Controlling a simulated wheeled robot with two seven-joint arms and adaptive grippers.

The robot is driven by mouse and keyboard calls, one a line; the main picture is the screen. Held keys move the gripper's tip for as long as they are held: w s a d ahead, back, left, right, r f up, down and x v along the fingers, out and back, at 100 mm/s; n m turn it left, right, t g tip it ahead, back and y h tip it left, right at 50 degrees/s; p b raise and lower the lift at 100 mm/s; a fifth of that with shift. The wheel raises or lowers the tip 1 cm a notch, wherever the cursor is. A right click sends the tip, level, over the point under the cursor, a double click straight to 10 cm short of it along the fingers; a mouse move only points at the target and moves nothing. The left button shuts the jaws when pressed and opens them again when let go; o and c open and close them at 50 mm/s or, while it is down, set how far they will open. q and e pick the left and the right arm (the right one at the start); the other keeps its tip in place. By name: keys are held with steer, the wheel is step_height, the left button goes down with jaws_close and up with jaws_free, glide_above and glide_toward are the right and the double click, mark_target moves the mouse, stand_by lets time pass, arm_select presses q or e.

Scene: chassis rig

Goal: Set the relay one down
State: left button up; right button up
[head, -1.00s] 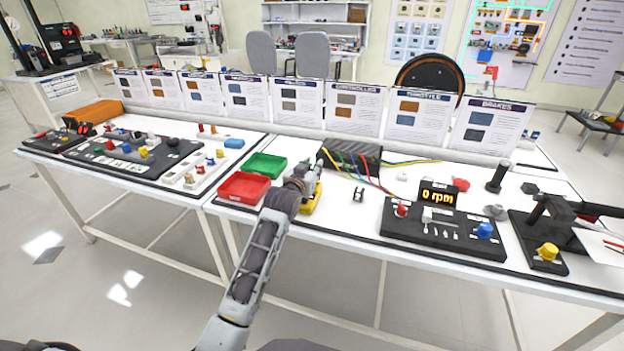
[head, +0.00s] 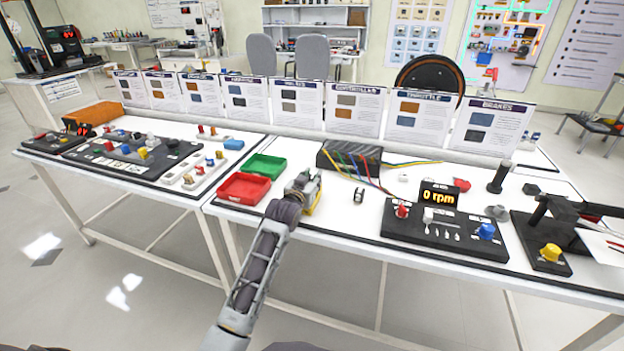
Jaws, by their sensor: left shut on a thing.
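My left gripper (head: 304,184) is over the white table, just right of the red tray and green tray. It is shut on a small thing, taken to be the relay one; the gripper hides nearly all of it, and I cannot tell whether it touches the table. A yellow object (head: 313,205) shows right behind and below the gripper, partly covered by it. My right gripper is not in view.
The red tray (head: 244,201) and green tray (head: 266,176) are close on the left. A black box with coloured wires (head: 350,152) lies behind. Some white table is bare between.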

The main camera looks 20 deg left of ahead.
arm_select(q)
steer(key=o, duration=0.8)
steer(key=shift+f, duration=0.1)
steer(key=shift+o, duration=1.1)
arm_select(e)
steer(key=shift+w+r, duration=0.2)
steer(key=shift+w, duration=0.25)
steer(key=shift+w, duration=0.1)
